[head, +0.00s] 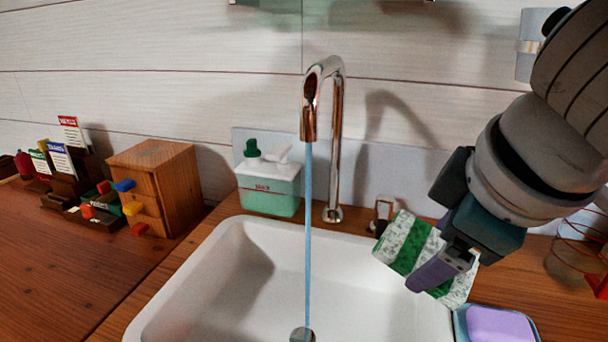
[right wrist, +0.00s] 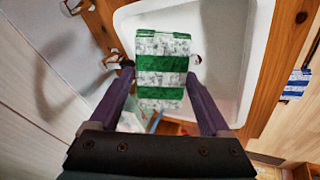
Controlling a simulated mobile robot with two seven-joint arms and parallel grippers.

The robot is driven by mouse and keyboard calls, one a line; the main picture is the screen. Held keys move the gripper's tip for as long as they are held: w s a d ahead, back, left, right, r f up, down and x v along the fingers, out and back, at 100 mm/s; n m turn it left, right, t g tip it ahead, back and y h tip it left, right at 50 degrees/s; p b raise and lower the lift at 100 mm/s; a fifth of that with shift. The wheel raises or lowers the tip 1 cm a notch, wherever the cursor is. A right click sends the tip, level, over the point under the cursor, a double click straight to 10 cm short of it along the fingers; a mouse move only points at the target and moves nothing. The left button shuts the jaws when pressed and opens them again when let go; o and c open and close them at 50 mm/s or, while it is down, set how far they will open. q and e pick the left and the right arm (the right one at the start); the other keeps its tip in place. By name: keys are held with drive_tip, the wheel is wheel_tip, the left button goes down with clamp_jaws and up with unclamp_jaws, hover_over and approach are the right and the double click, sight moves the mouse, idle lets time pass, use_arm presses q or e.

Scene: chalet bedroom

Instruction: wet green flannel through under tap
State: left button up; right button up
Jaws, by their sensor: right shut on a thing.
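The green flannel (head: 407,243), white-grey with green stripes, is held by my right gripper (head: 440,268) above the right side of the white basin (head: 240,260). It also shows between the two purple fingers in the right wrist view (right wrist: 162,64). The chrome tap (head: 338,130) arches over the basin. A thin blue stream of water (head: 308,230) falls straight from its spout to the drain (head: 302,334). The flannel is to the right of the stream and apart from it. My left gripper is not in view.
A green and white soap bottle set (head: 268,188) stands behind the basin. A tap lever (head: 383,213) is just left of the flannel. A purple soap on a blue dish (head: 498,325) lies at the right. A wooden box (head: 155,185) stands on the left counter.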

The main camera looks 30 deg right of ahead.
drive_tip(key=w+a+f+b, duration=0.1)
drive_tip(key=w+a+b, duration=0.1)
drive_tip(key=w, duration=0.4)
drive_tip(key=w+a+f+b, duration=0.1)
drive_tip(key=w+b, duration=0.1)
drive_tip(key=w, duration=0.4)
drive_tip(key=shift+w+a+f, duration=0.15)
drive_tip(key=shift+a+f, duration=0.1)
drive_tip(key=shift+a, duration=0.15)
drive_tip(key=shift+d, duration=0.15)
drive_tip(key=shift+w+d, duration=0.2)
drive_tip(key=shift+d, duration=0.25)
drive_tip(key=shift+s+p, duration=0.1)
drive_tip(key=shift+p, duration=0.2)
